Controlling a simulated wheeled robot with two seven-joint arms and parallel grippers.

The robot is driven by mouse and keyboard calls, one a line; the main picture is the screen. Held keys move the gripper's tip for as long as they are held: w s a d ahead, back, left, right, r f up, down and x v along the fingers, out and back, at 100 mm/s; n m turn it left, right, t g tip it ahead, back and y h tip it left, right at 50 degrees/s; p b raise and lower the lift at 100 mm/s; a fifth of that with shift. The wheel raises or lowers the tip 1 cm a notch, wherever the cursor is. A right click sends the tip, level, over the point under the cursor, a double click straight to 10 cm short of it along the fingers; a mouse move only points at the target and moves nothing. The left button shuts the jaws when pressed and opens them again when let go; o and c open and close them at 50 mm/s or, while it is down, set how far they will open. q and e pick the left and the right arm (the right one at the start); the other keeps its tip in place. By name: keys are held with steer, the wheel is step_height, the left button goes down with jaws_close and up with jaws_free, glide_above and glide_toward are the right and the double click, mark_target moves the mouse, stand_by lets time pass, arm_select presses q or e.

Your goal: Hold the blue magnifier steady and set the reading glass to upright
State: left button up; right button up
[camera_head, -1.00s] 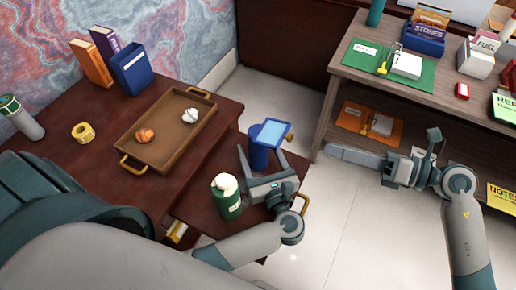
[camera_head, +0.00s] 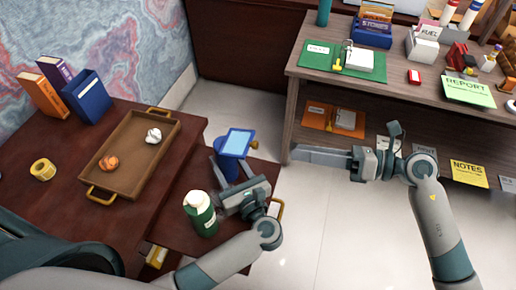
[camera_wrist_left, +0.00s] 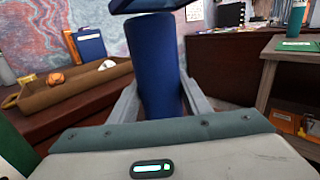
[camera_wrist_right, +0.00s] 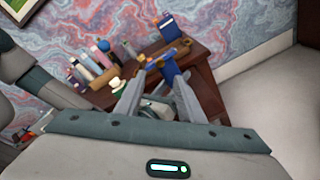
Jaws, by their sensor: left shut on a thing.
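The blue magnifier stands on the lower side shelf of the dark desk, with a blue cylindrical body (camera_wrist_left: 155,65) and a yellow knob (camera_head: 254,143) at its side. Its reading glass (camera_head: 236,143) is a pale rectangular pane in a blue frame, tilted on top. The left wrist view shows only the underside of the head, cut off by the top edge. My left gripper (camera_head: 228,172) is shut on the body from the near side, a finger on each side. My right gripper (camera_head: 298,154) is empty, to the right of the magnifier; its fingers stand apart in the right wrist view.
A green bottle (camera_head: 200,214) stands close beside my left gripper. A brown tray (camera_head: 130,180) with crumpled balls, a tape roll (camera_head: 42,170) and a blue holder (camera_head: 86,98) are on the desk. A wooden shelf desk (camera_head: 300,72) stands right, behind my right arm. Floor between is clear.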

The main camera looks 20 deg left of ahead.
mark_target(258, 146)
steer(key=shift+s+d+f+n+t+y, duration=0.1)
steer(key=shift+d+f+n+y, duration=0.2)
steer(key=shift+n, duration=0.45)
steer(key=shift+s+d+f+n+t+y, duration=0.1)
steer(key=shift+d+f+n+y, duration=0.15)
steer(key=shift+d+n, duration=0.4)
steer(key=shift+s+d+f+n+t+y, duration=0.15)
steer(key=shift+f+n+y, duration=0.15)
steer(key=shift+n, duration=0.6)
steer(key=shift+w, duration=0.1)
steer(key=a, duration=1.2)
steer(key=shift+w, duration=0.15)
jaws_close()
